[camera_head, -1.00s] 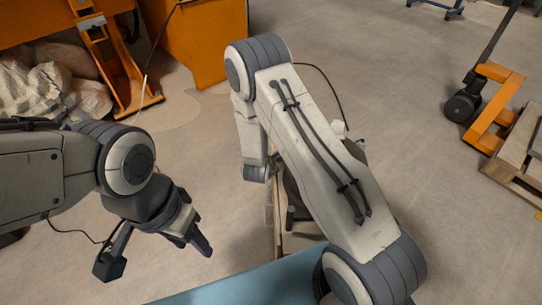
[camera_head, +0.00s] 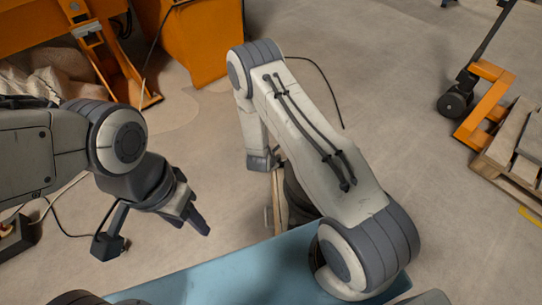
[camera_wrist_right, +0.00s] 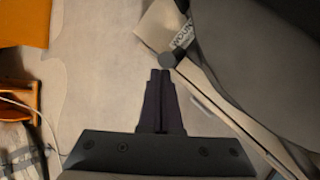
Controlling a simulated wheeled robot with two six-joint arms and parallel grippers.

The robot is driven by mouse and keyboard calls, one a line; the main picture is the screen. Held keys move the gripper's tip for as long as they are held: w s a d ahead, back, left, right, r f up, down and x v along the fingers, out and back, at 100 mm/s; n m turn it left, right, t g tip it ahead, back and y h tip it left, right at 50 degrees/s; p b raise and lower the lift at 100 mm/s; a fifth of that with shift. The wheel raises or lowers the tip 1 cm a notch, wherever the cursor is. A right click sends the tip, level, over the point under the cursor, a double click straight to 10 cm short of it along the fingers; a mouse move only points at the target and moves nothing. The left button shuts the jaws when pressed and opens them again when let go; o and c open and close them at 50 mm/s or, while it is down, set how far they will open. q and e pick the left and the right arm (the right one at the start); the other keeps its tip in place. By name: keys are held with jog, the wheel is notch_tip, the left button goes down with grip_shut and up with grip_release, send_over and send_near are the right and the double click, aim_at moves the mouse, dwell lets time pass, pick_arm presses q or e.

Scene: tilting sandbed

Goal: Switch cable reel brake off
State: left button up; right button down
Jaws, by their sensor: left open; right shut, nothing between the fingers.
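The cable reel shows partly in the head view as a pale wooden edge (camera_head: 280,205) with a dark round body (camera_head: 299,200), mostly hidden behind my right arm. In the right wrist view a large dark rounded body (camera_wrist_right: 265,60) with pale wooden strips fills the right side.
An orange machine frame (camera_head: 190,45) stands at the back left, with pale sacks (camera_head: 40,85) beside it. An orange pallet truck (camera_head: 485,105) and wooden pallet (camera_head: 505,165) stand at the right. A dark box with cables (camera_head: 15,238) lies at left. Floor between is clear.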

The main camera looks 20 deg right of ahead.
pick_arm(q)
jog(key=shift+w+r, duration=0.1)
jog(key=shift+r, duration=0.25)
pick_arm(e)
jog(key=shift+w+d+r, duration=0.1)
jog(key=shift+w+r, duration=0.05)
jog(key=shift+w, duration=0.15)
pick_arm(q)
jog(key=shift+r, duration=0.1)
pick_arm(e)
jog(key=shift+r, duration=0.1)
pick_arm(q)
jog(key=shift+r+p, duration=0.8)
jog(key=shift+p, duration=0.1)
pick_arm(e)
jog(key=shift+r, duration=0.7)
